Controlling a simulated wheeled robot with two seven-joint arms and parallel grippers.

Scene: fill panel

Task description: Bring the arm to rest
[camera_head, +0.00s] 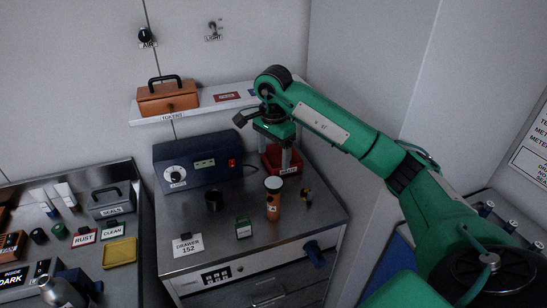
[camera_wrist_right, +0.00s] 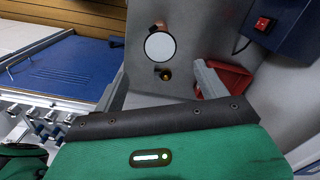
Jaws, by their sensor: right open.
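My right arm comes in green from the right side of the head view and reaches over the steel cabinet. My right gripper (camera_head: 273,157) hangs above the back right part of the cabinet top, fingers down, near the red bin (camera_head: 278,172). In the right wrist view the two grey fingers of the gripper (camera_wrist_right: 162,84) are wide apart with nothing between them. The orange jar with a white lid (camera_head: 273,200) stands on the cabinet top in front of the gripper, clear of it. The left gripper does not show.
A shelf (camera_head: 205,107) with an orange toolbox (camera_head: 168,95) is close above. A bench with trays (camera_head: 120,252) is left.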

